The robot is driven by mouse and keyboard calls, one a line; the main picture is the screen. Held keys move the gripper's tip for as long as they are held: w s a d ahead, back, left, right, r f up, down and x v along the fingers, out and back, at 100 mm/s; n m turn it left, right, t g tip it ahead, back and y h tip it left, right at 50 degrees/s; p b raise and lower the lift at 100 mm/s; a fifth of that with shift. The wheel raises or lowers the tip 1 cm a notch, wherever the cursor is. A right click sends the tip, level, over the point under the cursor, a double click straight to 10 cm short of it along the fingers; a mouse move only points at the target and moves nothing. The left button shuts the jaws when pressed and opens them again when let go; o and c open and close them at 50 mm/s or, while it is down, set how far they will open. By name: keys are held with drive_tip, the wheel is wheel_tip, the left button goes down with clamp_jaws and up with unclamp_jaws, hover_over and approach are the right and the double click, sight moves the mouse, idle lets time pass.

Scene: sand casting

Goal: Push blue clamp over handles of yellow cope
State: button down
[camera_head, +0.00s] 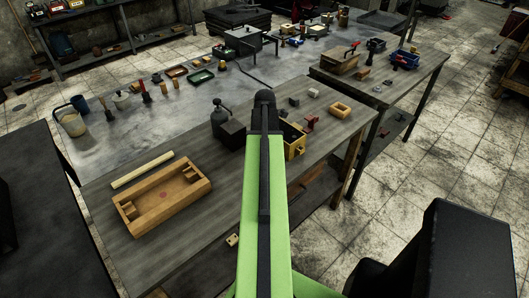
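A yellow box (297,149), likely the yellow cope, stands on the near wooden table just right of my arm. My green arm hides its left part, and its handles cannot be made out. I cannot make out a blue clamp for certain. Small blue and yellow items (292,42) lie far back on the long table, too small to tell. My arm reaches forward over the near table and ends in a dark rounded part. No gripper fingers show.
A wooden open frame (163,197) and a pale stick (142,170) lie on the near table (215,225) at left.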

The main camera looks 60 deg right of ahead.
drive_tip(key=shift+d, duration=0.3)
drive_tip(key=c, duration=1)
unclamp_jaws()
drive_tip(key=shift+s, duration=0.1)
drive_tip(key=shift+c, duration=0.2)
drive_tip(key=shift+r, duration=0.1)
wheel_tip(320, 180, up, 17)
drive_tip(key=p, duration=1.7)
drive_tip(key=shift+r, duration=0.15)
